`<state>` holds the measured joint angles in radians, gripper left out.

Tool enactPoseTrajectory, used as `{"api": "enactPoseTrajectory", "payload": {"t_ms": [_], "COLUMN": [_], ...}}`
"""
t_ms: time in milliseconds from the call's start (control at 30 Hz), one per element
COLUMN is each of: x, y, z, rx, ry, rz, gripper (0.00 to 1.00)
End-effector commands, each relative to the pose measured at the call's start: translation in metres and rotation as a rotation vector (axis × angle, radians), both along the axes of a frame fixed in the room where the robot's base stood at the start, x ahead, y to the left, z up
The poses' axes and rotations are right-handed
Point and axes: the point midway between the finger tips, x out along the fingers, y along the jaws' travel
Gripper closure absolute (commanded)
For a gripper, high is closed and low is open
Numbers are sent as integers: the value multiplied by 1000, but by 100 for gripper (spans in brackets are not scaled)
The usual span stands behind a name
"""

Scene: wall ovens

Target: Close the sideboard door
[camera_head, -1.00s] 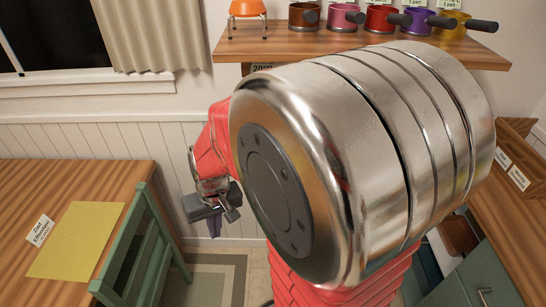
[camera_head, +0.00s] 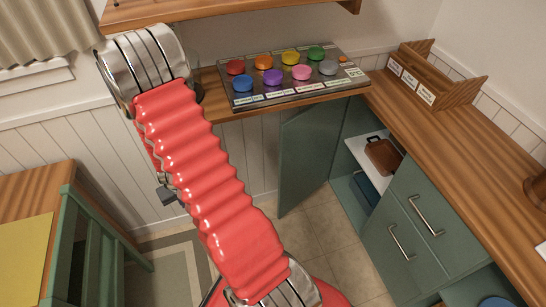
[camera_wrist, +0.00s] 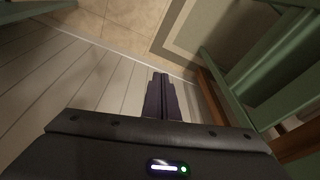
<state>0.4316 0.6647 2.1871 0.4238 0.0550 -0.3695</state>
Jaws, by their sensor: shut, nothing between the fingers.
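The green sideboard door (camera_head: 308,155) stands wide open in the head view, swung out to the left of its cabinet. The sideboard (camera_head: 405,245) is green with a wooden top. Its open compartment shows a white shelf (camera_head: 362,157) with a brown case (camera_head: 382,155) on it. My gripper shows in the wrist view (camera_wrist: 161,97) with its dark fingers together and nothing between them. In the head view my red arm hides most of it; a small dark part shows left of the arm, well left of the door and apart from it.
A green chair (camera_head: 88,245) stands by a wooden table at the left and shows close by in the wrist view (camera_wrist: 270,70). A panel of coloured buttons (camera_head: 290,75) sits on the counter. Bare tiled floor (camera_head: 320,230) lies before the door.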

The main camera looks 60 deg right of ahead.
Motion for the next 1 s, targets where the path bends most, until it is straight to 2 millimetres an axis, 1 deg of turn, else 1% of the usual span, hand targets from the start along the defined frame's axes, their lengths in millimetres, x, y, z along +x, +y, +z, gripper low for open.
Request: {"api": "enactPoseTrajectory", "payload": {"t_ms": [33,200,333,467,600,700,800,867,1000], "x": [-2,-5,-13,-26,-45,-61,-79,-89,-108], "y": [-9,-44,-72,-102,-135,-160,-185,-198,-226], "z": [-15,-57,-88,-116,-142,-156,-162,-162,-151], "rx": [-18,-107,-193,-296,-430,-545,-674,-751,-940], "ry": [1,-12,-12,-2,24,55,99,129,213], "rz": [-11,-38,-53,-64,-65,-58,-45,-36,-4], "gripper": [100,100,100,100,100,100,100,100,100]}}
